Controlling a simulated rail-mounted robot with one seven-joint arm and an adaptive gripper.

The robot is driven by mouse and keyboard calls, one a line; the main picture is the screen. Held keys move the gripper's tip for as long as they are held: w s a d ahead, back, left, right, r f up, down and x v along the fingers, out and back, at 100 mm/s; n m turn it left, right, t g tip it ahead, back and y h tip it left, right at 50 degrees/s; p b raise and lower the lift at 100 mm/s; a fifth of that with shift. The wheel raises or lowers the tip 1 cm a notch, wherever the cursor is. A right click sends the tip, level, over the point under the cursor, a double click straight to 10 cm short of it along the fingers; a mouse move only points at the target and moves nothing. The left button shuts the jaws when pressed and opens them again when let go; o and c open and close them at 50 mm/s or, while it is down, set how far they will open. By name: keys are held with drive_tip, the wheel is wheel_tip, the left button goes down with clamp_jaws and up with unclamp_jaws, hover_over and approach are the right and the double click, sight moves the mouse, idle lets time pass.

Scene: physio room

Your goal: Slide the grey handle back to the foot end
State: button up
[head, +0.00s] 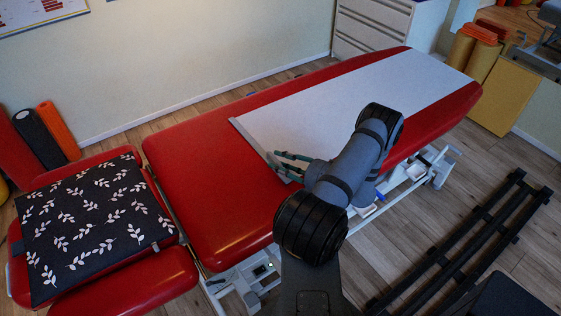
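A thin grey handle (247,137) runs across the red treatment table (200,190) at the near edge of a white paper sheet (350,95). The sheet extends from the handle toward the far right end of the table. My gripper (275,158) is low over the table at the handle's right-hand part, with its fingers pointing left. The fingers overlap the handle in this view. I cannot tell whether they grip it, touch it or are only above it. My arm hides part of the sheet and the table's right edge.
A black leaf-patterned cushion (95,220) lies on the red left section. A white drawer cabinet (375,28) stands behind the table. Rolls (60,130) stand at the left wall. Black rails (450,245) lie on the floor at right. The red surface left of the handle is clear.

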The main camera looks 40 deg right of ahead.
drive_tip(key=shift+w, duration=0.1)
drive_tip(key=shift+c, duration=1)
drive_tip(key=shift+a, duration=0.1)
clamp_jaws()
drive_tip(key=shift+f, duration=0.1)
